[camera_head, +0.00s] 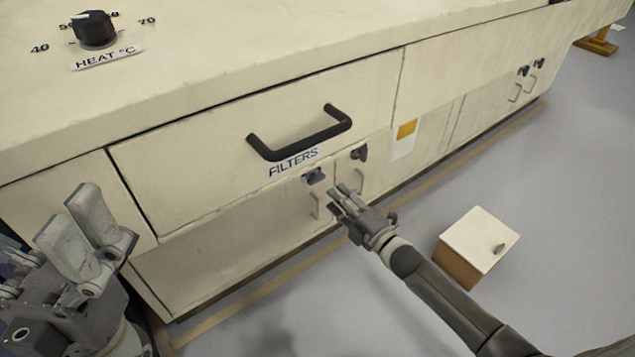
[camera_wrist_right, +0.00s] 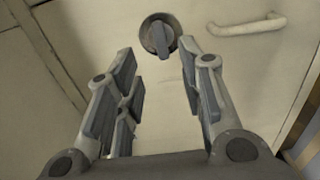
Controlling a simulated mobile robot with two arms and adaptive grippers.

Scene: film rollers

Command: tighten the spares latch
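Two dark turn latches sit below the FILTERS drawer in the head view: a left latch (camera_head: 314,175) and a right latch (camera_head: 358,153). No spares label is readable, so I cannot tell which latch it names. My right gripper (camera_head: 338,196) is in front of these low doors. In the right wrist view, my right gripper (camera_wrist_right: 158,72) is open and empty. A round latch with a grey turn-piece (camera_wrist_right: 160,38) shows just beyond and between its fingertips, apparently untouched. The turn-piece points nearly straight down. My left gripper (camera_head: 70,212) is open and empty at the lower left.
The FILTERS drawer (camera_head: 200,165) with its black handle (camera_head: 300,143) is shut. Pale door handles hang below the latches, one near the latch in the wrist view (camera_wrist_right: 248,26). A white-topped box (camera_head: 480,238) stands on the floor right of my right arm. A heat dial (camera_head: 94,30) is on top.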

